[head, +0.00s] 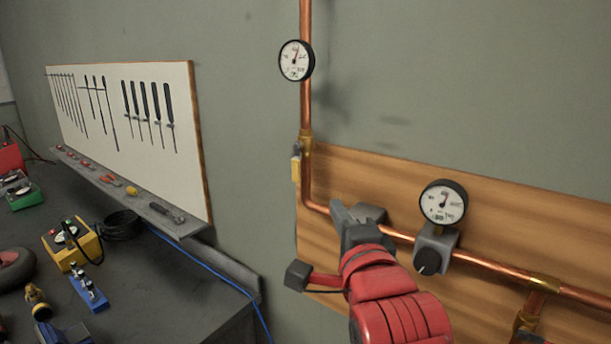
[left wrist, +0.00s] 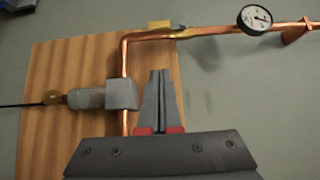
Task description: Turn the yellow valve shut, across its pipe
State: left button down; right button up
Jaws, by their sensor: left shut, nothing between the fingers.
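The yellow valve (head: 296,167) is on the vertical copper pipe (head: 306,100), at the left edge of the wooden board. Its yellow handle lies along the pipe beside the brass body (head: 306,144). In the left wrist view the valve (left wrist: 160,24) is at the top, again with its handle along the pipe. My left gripper (head: 338,208) is shut and empty, below and to the right of the valve, apart from it. In the left wrist view its fingertips (left wrist: 160,72) point toward the valve, with a gap between. My right gripper is not in view.
A grey block (left wrist: 122,94) with a cylinder sits on the pipe close beside my left fingers. Gauges stand on the upper pipe (head: 296,60) and the lower pipe (head: 443,201). A grey block with a black knob (head: 428,262) is further right. A cluttered workbench (head: 190,290) is at left.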

pick_arm(q)
jog(key=p, duration=0.4)
send_near(297, 162)
jog(key=w+d+f, duration=0.2)
jog(key=w+d, duration=0.1)
jog(key=w, duration=0.2)
jog(key=a, duration=0.1)
jog(key=w+a+p, duration=0.1)
jog(key=a, duration=0.1)
jog(key=shift+w+f+p, duration=0.3)
jog(key=shift+w+p, duration=0.1)
jog(key=shift+w+a+f+m+t, duration=0.1)
jog(key=shift+f+m+t, duration=0.05)
jog(key=shift+m+t, duration=0.15)
